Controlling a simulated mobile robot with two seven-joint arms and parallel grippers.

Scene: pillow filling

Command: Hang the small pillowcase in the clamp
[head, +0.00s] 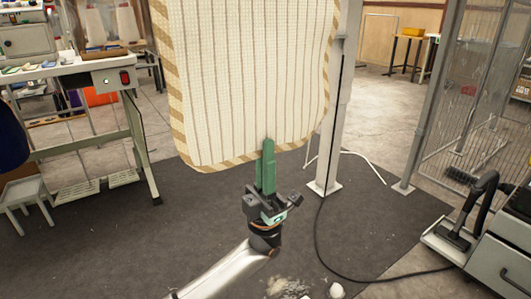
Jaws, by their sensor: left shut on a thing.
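The small pillowcase (245,75), cream with thin stripes and a tan striped border, fills the upper middle of the head view. It is spread flat and upright, and its top runs out of the picture. My left gripper (267,150) comes up from below with green fingers, shut on the pillowcase near its bottom edge, right of the middle. The clamp is not in view, so I cannot tell how the top of the pillowcase is held. My right gripper is not in view.
A pale post (336,100) stands just right of the pillowcase on a dark mat (150,245). A sewing table (75,80) and a small stool (25,193) are at left. A mesh fence (465,110) and a grey cabinet with a hose (480,250) are at right. A black cable crosses the floor.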

